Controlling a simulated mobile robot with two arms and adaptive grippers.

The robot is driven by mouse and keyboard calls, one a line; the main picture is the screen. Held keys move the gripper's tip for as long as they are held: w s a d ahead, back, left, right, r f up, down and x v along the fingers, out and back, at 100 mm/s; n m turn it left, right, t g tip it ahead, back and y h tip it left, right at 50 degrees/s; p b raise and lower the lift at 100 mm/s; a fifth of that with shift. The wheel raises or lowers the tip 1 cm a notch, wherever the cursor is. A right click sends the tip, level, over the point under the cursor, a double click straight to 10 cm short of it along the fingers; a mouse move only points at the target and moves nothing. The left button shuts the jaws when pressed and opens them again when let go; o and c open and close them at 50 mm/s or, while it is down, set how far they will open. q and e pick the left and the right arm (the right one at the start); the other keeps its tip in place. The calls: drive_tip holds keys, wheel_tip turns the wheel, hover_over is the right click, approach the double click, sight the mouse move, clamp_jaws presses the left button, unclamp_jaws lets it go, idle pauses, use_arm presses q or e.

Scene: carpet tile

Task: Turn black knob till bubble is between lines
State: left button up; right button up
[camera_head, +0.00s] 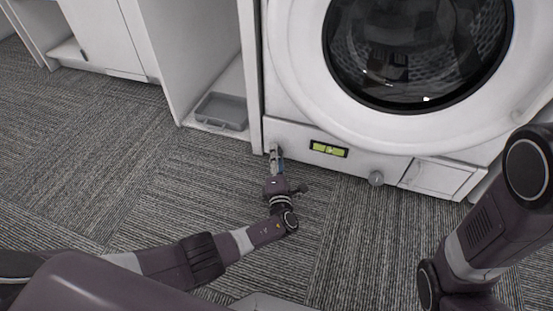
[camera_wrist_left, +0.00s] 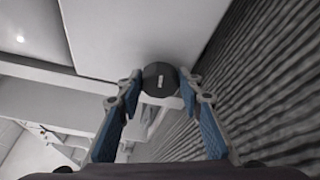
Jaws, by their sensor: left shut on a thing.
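The black knob (camera_wrist_left: 160,78), with a short white mark on its face, sits low on the white washing machine (camera_head: 290,135). In the head view my left gripper (camera_head: 275,150) reaches the lower left of the machine's front and mostly hides this knob. In the left wrist view my left gripper (camera_wrist_left: 162,90) has its blue-padded fingers on both sides of the knob and is shut on it. The yellow-green level vial (camera_head: 329,149) in a black frame is on the machine's front, right of my gripper. Its bubble is too small to place exactly between the lines. My right gripper is out of view.
A white cabinet (camera_head: 205,60) with a grey tray (camera_head: 221,110) stands to the left. Grey carpet (camera_head: 160,170) is clear in front. My right arm is at the right.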

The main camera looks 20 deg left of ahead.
use_arm(q)
drive_tip(key=shift+m+t+b, duration=0.4)
drive_tip(key=shift+m, duration=0.3)
drive_tip(key=o, duration=1.1)
drive_tip(key=shift+r, duration=0.1)
